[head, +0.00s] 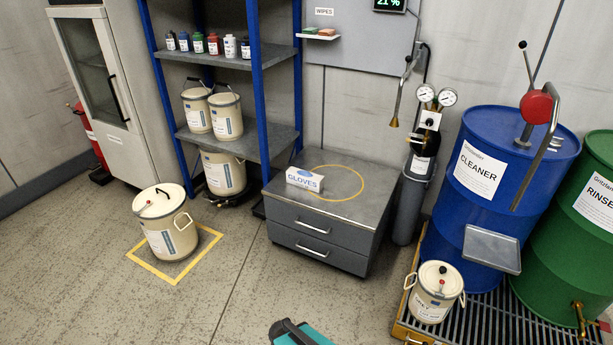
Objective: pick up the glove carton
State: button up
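The glove carton (305,180) is a small white box with blue lettering "GLOVES" and a blue patch on top. It lies on the grey top of a low drawer cabinet (335,208), near the left front part of that top. It sits at the left edge of a yellow ring (357,196) marked on the cabinet top. Nothing covers the carton.
A blue shelf rack (265,95) with cans and bottles stands behind left. A gas cylinder (411,197) stands close right of the cabinet, then blue (475,215) and green drums (560,255). A lidded pail (168,235) stands front left. Floor before the cabinet is clear.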

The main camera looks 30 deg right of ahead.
aim_at(301, 178)
jog(key=z, duration=0.2)
jog(key=i, duration=1.45)
jog(key=u, duration=0.3)
